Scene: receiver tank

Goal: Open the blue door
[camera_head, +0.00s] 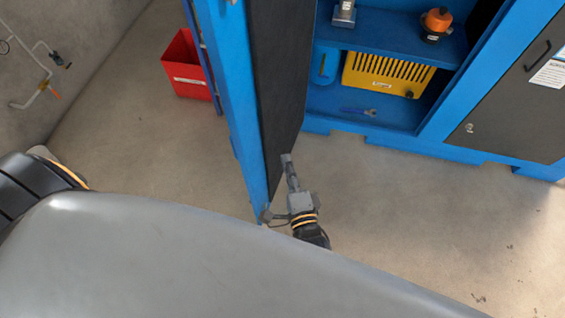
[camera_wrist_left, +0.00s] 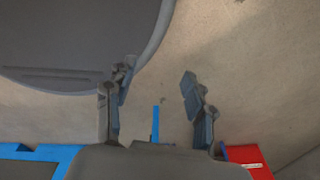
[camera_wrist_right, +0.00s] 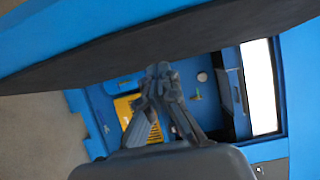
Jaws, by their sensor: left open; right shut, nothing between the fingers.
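The blue door (camera_head: 232,85) stands swung out from the blue cabinet (camera_head: 385,25), with its dark inner panel (camera_head: 280,75) facing right. The cabinet interior is exposed. My right gripper (camera_head: 287,160) is shut and empty, close to the lower part of the dark panel on its inner side; I cannot tell whether it touches. In the right wrist view the shut fingers (camera_wrist_right: 160,72) overlap the dark panel (camera_wrist_right: 170,45), with the cabinet inside beyond. My left gripper (camera_wrist_left: 155,100) is open and empty above the floor; in the head view only part of my left arm shows.
Inside the cabinet are a yellow slotted box (camera_head: 388,72), an orange-topped item (camera_head: 437,22) and a blue-handled tool (camera_head: 360,111). A red bin (camera_head: 186,75) stands left of the door. A closed dark door (camera_head: 510,90) is at right. The floor (camera_head: 400,210) ahead is clear.

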